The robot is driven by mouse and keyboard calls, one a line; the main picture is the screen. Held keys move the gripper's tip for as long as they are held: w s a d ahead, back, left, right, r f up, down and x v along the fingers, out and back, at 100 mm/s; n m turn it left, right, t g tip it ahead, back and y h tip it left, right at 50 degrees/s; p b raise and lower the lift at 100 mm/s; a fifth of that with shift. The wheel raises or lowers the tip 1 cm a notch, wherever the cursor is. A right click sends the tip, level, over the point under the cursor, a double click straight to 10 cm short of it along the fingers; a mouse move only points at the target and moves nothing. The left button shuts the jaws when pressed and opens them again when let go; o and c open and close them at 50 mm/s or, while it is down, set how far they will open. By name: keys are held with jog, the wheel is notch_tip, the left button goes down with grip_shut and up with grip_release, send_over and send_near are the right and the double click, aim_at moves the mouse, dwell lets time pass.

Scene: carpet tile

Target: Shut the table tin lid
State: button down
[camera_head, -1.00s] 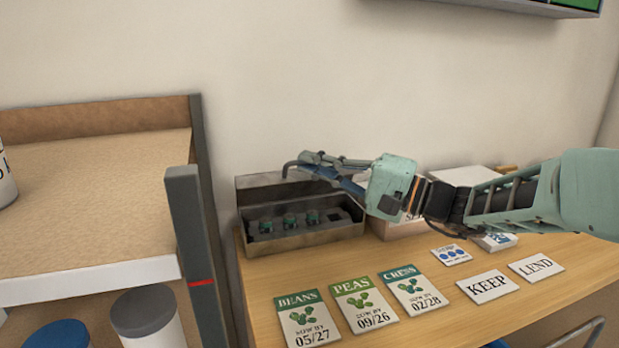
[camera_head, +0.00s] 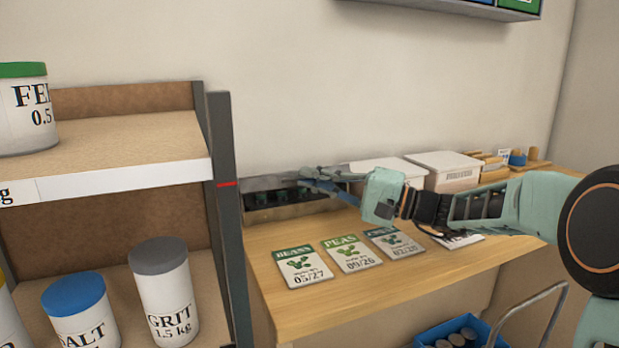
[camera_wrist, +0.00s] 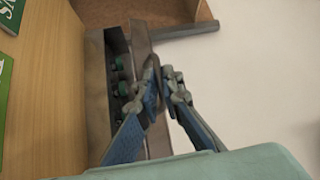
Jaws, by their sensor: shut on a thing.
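The table tin (camera_head: 293,213) is a long grey metal box at the back left of the table. It holds several small green-topped items, and its open inside also shows in the wrist view (camera_wrist: 97,85). Its lid (camera_head: 262,184) is raised along the wall side of the box; the wrist view shows it as a grey strip (camera_wrist: 141,45). My gripper (camera_head: 308,178) reaches in from the right over the tin. In the wrist view its fingertips (camera_wrist: 164,77) are shut on the lid's edge. The exact contact is partly hidden by the fingers.
Seed packets for beans (camera_head: 302,265), peas (camera_head: 350,253) and a third (camera_head: 394,242) lie in front. White boxes (camera_head: 443,169) stand behind my arm. A shelf post (camera_head: 228,210) rises close left of the tin. A blue crate (camera_head: 460,333) is below the table.

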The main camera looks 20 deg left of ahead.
jog(key=shift+f, duration=0.65)
jog(key=c, duration=2.1)
grip_release()
jog(key=shift+w+a+f, duration=0.1)
jog(key=shift+w+a, duration=0.1)
jog(key=d, duration=0.4)
jog(key=d+f, duration=0.1)
jog(key=d, duration=0.3)
jog(key=s+d, duration=0.1)
jog(key=d, duration=0.3)
jog(key=shift+f, duration=0.15)
